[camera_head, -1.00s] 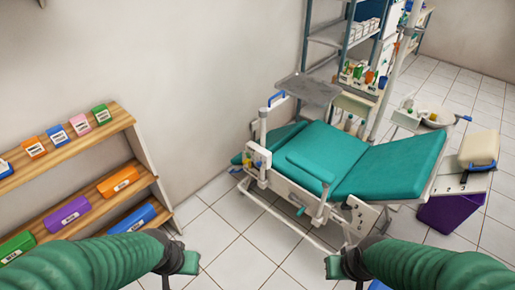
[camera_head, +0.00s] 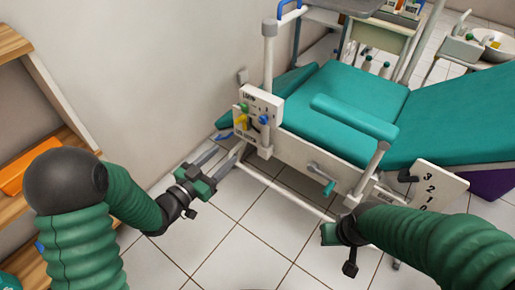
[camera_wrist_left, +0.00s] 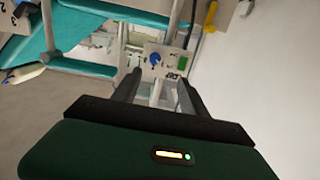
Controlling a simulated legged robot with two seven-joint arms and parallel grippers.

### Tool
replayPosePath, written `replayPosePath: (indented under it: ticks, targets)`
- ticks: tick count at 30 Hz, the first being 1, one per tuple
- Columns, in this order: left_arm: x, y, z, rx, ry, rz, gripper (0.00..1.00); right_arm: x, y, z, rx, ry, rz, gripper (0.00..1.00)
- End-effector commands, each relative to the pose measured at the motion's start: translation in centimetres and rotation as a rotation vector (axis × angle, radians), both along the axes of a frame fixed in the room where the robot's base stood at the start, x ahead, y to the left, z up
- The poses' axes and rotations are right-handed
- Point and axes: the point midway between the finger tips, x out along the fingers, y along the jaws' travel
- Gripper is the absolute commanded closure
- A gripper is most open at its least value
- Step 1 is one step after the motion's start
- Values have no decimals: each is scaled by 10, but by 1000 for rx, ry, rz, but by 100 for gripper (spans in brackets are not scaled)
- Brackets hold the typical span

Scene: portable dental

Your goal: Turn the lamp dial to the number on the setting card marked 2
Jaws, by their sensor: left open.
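A white control panel (camera_head: 254,104) stands at the near left end of the dental chair. It appears to read LAMP at the top and bears a blue knob (camera_head: 239,119) plus small green and yellow parts. In the left wrist view the panel with its blue knob (camera_wrist_left: 155,60) shows beyond and between my fingers. My left gripper (camera_head: 226,156) is open and empty, just short of the panel's lower left and apart from it. My right gripper (camera_head: 340,237) hangs low in front of the chair; its fingers are not clear. I cannot make out a setting card marked 2.
The teal dental chair (camera_head: 345,100) fills the right side. A white plate with numbers (camera_head: 441,187) and a black lever is on its near side. A green-handled crank (camera_head: 322,177) juts from its frame. A wooden shelf (camera_head: 14,125) stands at left.

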Motion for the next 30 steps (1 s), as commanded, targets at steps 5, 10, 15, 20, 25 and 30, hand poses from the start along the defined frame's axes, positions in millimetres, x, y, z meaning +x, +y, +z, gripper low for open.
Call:
replayPosePath:
  ticks: [5,10,15,20,25,30]
  targets:
    - [5,-10,-3,-32,-36,-28,49,1,0,-13,0,-2,0,100]
    - [34,-32,-5,-30,-38,-29,49,1,0,-27,0,-2,0,100]
    - [71,-58,-6,-33,-37,-27,49,0,0,-45,0,-2,0,100]
    - [104,-82,-6,-31,-36,-27,49,0,0,-61,0,-1,0,100]
    - [127,-98,-4,-31,-33,-24,49,0,0,-70,0,-1,0,100]
    - [134,-103,-1,-32,-32,-23,49,0,0,-72,0,-1,0,100]
